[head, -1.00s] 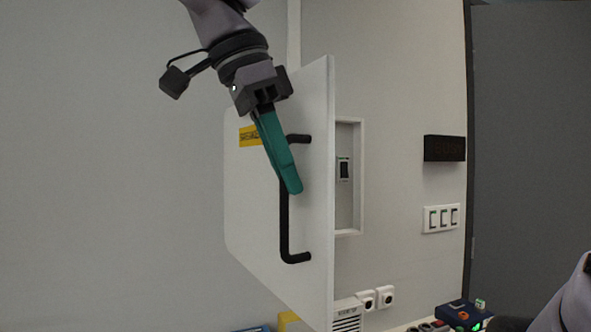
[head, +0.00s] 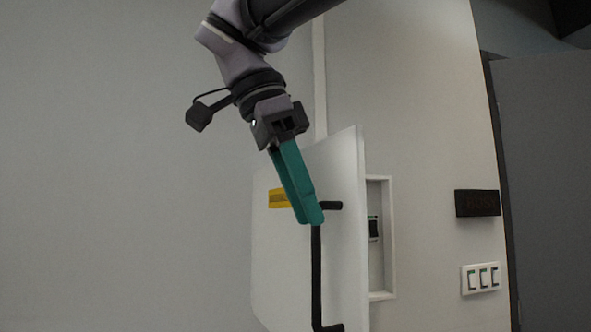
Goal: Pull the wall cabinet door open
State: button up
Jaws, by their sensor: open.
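The white wall cabinet door (head: 342,180) stands swung out from the wall in the head view, with its lower part cut off by the picture's bottom edge. A black bar handle (head: 316,275) is on its face. My gripper (head: 311,221), with green fingers, points down at the upper end of the handle. The fingers overlap side-on and cover part of the bar, so I cannot tell whether the bar is between them or touching. Behind the door, the white cabinet frame (head: 381,296) shows, with a dark switch (head: 373,228) inside.
A yellow label (head: 278,198) is on the door, partly behind my fingers. A black plate (head: 477,203) and a white switch panel (head: 481,278) are on the wall to the right. A grey door (head: 550,180) is at far right. The wall at left is bare.

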jog(key=v, duration=0.6)
jog(key=shift+s, duration=0.1)
dwell(0.4)
